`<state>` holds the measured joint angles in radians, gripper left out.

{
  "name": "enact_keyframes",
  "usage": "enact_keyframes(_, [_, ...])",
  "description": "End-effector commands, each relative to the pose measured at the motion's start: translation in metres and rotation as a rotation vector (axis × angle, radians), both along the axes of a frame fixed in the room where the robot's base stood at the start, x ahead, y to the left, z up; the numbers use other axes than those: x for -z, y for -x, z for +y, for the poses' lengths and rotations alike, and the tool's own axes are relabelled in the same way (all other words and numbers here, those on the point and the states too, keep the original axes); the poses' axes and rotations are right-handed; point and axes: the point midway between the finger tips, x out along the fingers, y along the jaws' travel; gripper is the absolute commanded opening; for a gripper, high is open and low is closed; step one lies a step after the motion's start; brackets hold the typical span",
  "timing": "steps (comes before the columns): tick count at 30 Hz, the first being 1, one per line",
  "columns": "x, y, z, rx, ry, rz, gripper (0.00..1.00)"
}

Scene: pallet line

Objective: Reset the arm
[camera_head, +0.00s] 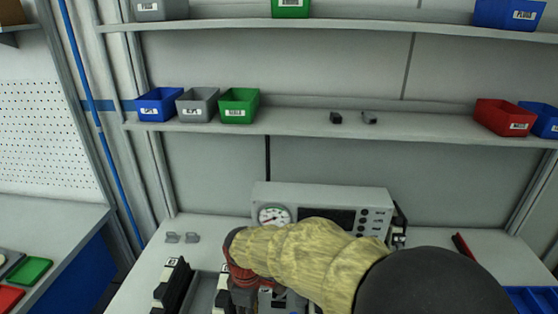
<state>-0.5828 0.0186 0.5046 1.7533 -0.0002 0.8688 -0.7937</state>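My arm, in a yellow fabric sleeve, reaches from the lower right across the workbench (140,285) in the head view. Its red and dark wrist end points down near the bottom centre, in front of a grey instrument box (375,197) with a round dial. The fingertips of my gripper cannot be made out among the dark and grey parts at the lower edge. Whether it holds anything is hidden.
A dark rail-like fixture (175,285) stands left of my wrist. Two small grey clips (181,238) lie behind it. The middle shelf (290,125) bears blue, grey, green and red bins. A blue tray (535,299) is at lower right. The bench's left front is clear.

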Motion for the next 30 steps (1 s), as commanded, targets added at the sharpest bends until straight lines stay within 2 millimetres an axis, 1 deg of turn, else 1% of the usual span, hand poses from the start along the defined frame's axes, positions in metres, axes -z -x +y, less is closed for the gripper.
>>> enact_keyframes(3, [0.010,0.019,-0.012,0.135,0.025,0.033,0.30])
enact_keyframes(5, [0.008,0.029,-0.019,0.210,0.033,0.038,0.30])
enact_keyframes(6, [0.002,0.036,-0.026,0.265,0.033,0.037,0.30])
enact_keyframes(11, [-0.030,0.054,-0.063,0.499,0.013,0.010,0.30])
enact_keyframes(14, [-0.052,0.065,-0.089,0.638,-0.012,-0.016,0.30])
enact_keyframes(17, [-0.077,0.076,-0.119,0.786,-0.052,-0.052,0.30])
enact_keyframes(21, [-0.110,0.098,-0.165,0.994,-0.125,-0.119,0.30])
enact_keyframes(24, [-0.131,0.115,-0.196,1.115,-0.182,-0.178,0.30])
enact_keyframes(27, [-0.148,0.130,-0.222,1.199,-0.237,-0.245,0.30])
enact_keyframes(30, [-0.166,0.141,-0.243,1.259,-0.285,-0.316,0.30])
